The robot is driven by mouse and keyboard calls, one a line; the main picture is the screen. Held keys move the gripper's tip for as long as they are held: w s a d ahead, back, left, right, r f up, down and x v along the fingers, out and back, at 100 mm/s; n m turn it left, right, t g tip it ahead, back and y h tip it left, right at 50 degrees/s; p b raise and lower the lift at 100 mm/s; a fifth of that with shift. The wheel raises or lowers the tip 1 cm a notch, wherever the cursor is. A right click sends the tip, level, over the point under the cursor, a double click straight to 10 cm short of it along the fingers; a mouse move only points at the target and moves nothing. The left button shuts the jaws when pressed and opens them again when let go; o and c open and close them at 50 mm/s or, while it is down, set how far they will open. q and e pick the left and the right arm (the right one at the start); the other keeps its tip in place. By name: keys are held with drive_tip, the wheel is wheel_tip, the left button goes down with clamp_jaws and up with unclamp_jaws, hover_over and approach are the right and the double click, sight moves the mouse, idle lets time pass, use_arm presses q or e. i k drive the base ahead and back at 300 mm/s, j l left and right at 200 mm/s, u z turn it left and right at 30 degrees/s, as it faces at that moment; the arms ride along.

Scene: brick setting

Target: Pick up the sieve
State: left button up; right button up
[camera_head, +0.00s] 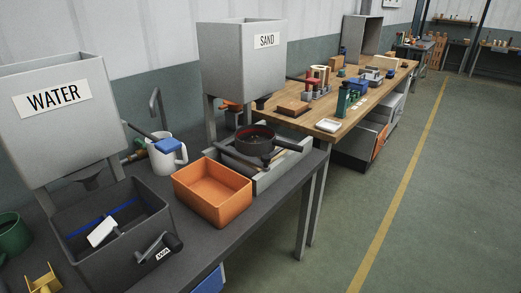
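A round dark vessel (256,139) with a reddish inner rim and a dark handle pointing right looks like the sieve. It sits on a low light-grey frame (270,177) on the dark bench, below and beside the sand hopper. I cannot see its mesh clearly at this size. Neither my left nor my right gripper shows in the head view.
An orange tray (212,216) stands just left of the grey frame. The sand hopper (232,72) rises behind. Open floor (350,220) lies right.

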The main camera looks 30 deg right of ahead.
sight(252, 140)
drive_tip(key=i+l, duration=0.1)
drive_tip(key=l, duration=0.25)
drive_tip(key=i+l, duration=0.15)
drive_tip(key=l, duration=0.2)
drive_tip(key=i+l, duration=0.1)
drive_tip(key=l, duration=0.25)
drive_tip(key=i+l+u, duration=0.1)
drive_tip(key=l, duration=0.25)
